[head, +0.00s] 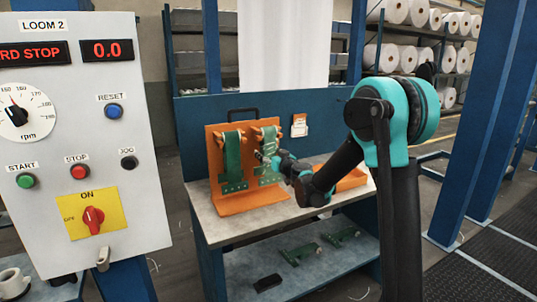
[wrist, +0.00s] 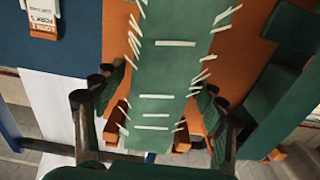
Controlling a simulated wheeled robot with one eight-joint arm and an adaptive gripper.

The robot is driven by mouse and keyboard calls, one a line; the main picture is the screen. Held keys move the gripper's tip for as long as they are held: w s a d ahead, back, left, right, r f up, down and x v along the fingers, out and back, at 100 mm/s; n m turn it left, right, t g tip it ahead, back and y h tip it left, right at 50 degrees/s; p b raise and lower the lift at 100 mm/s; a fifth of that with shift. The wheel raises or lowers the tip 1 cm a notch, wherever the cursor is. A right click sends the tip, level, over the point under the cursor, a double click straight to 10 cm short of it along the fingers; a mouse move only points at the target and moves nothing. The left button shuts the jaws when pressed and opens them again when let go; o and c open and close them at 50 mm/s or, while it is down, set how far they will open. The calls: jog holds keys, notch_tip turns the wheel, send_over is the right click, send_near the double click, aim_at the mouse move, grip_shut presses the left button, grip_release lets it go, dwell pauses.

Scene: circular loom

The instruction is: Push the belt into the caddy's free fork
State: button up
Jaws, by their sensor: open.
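An orange caddy (head: 252,200) stands upright on the bench. Two green belts hang on it: a left belt (head: 234,158) and a right belt (head: 267,135). My gripper (head: 272,160) is at the right belt, seen small and from behind. In the wrist view my open gripper (wrist: 152,95) has one finger on each side of a green belt (wrist: 168,70) with white cross marks and white frayed edges. Orange prongs (wrist: 182,138) show on both sides of the belt near the fingers. I cannot tell whether the fingers touch the belt. No clearly empty fork is visible.
The bench (head: 205,208) has a lower shelf with green parts (head: 300,253) and a dark object (head: 268,283). An orange tray (head: 352,180) lies behind my arm. A control panel (head: 85,130) stands close on the left. A blue post (head: 465,120) rises at right.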

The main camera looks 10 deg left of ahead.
jog(key=v, duration=1.2)
dwell(0.3)
jog(key=s+d+f+m+g+h, duration=0.2)
jog(key=s+d+f+g+h, duration=0.1)
jog(key=s+d+f, duration=0.4)
jog(key=s+d+f+m+g+h, duration=0.2)
jog(key=s+d+f, duration=0.6)
jog(key=s, duration=0.6)
jog(key=s+d+f+m+g+h, duration=0.2)
jog(key=s+d+f+g+h, duration=0.2)
jog(key=s+d+f, duration=0.4)
jog(key=s+d+g, duration=0.1)
jog(key=s, duration=0.1)
jog(key=shift+s+d+h, duration=0.15)
jog(key=shift+s+h, duration=0.15)
